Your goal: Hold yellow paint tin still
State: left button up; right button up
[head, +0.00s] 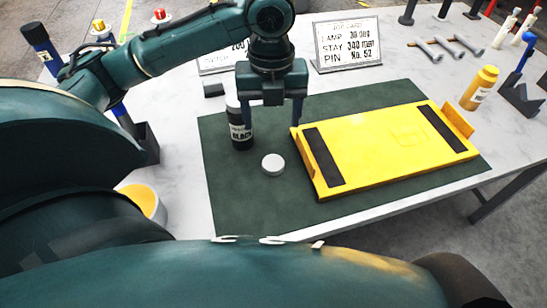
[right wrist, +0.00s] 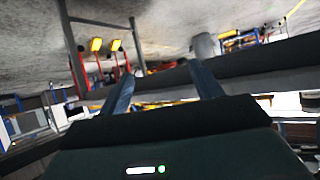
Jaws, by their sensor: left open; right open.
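A yellow cylindrical tin or bottle with a pale label (head: 480,88) stands upright at the right of the table, beyond the green mat. A black one labelled BLACK (head: 241,132) stands on the mat's left part. My left gripper (head: 270,112) points down over the mat, open and empty, far from the yellow tin. Its left finger overlaps the black tin in the picture; I cannot tell whether they touch. My right gripper (right wrist: 163,85) is open and empty in the right wrist view, with no tin near its fingers.
A yellow casting with two black strips (head: 385,148) fills much of the green mat (head: 238,200). A white disc (head: 273,164) lies beside it. A job card (head: 347,43) stands behind. Metal rods (head: 445,47) and a dark blue-handled stand (head: 520,98) are near the yellow tin.

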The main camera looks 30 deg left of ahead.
pick_arm(q)
notch_tip(320, 180, down, 7)
jog(key=shift+f+b, duration=0.2)
jog(key=shift+b, duration=0.15)
jog(key=shift+s+d+f, duration=0.1)
jog(key=shift+d+f, duration=0.05)
jog(key=shift+f, duration=1.15)
jog(key=shift+s+d+f, duration=0.1)
jog(key=shift+d+f, duration=0.05)
jog(key=shift+f, duration=1.15)
jog(key=c, duration=1)
